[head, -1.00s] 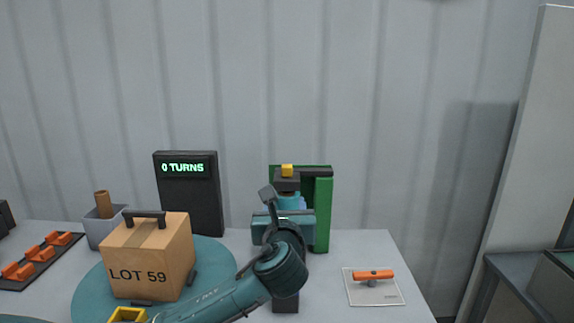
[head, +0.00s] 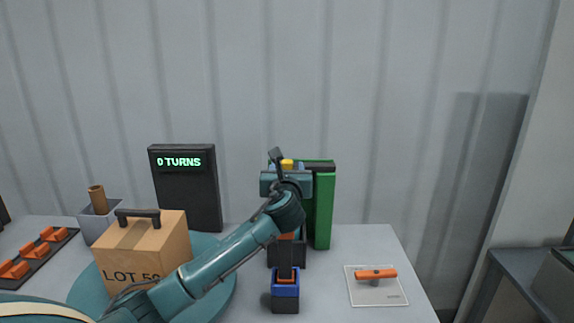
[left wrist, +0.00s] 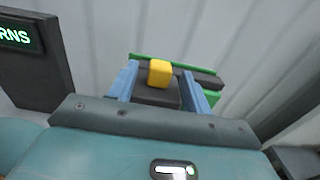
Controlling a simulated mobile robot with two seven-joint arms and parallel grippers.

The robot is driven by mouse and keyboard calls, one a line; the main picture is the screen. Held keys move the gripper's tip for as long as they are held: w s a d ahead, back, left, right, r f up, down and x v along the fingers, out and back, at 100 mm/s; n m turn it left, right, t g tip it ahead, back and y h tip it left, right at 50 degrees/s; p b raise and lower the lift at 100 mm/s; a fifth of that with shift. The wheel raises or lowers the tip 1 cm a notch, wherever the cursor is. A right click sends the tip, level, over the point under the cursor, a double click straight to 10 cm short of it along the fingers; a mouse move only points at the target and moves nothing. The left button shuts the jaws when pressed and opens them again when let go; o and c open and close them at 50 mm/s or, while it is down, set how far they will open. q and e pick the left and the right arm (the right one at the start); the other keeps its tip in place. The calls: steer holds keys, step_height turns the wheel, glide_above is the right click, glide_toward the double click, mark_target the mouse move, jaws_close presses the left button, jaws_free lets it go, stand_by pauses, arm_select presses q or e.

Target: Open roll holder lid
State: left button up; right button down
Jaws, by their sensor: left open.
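The roll holder has a green frame (head: 321,210), and a dark lid part with a yellow knob (head: 287,164) sits at its top. In the left wrist view, the yellow knob (left wrist: 160,73) stands on a dark block (left wrist: 157,97) in front of the green edge. My left gripper (left wrist: 160,69) is open, with one blue finger on each side of the knob and block. I cannot tell whether the fingers touch them. In the head view, my left gripper and wrist hide much of the holder's front. My right gripper is not in view.
A "LOT 59" box (head: 145,250) stands on a teal disc (head: 216,290) at left. Behind it is a display (head: 187,190) reading "0 TURNS". A blue and black block (head: 285,291) stands in front of the holder.

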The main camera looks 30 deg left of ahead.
arm_select(q)
steer(key=shift+x, duration=0.9)
jaws_close()
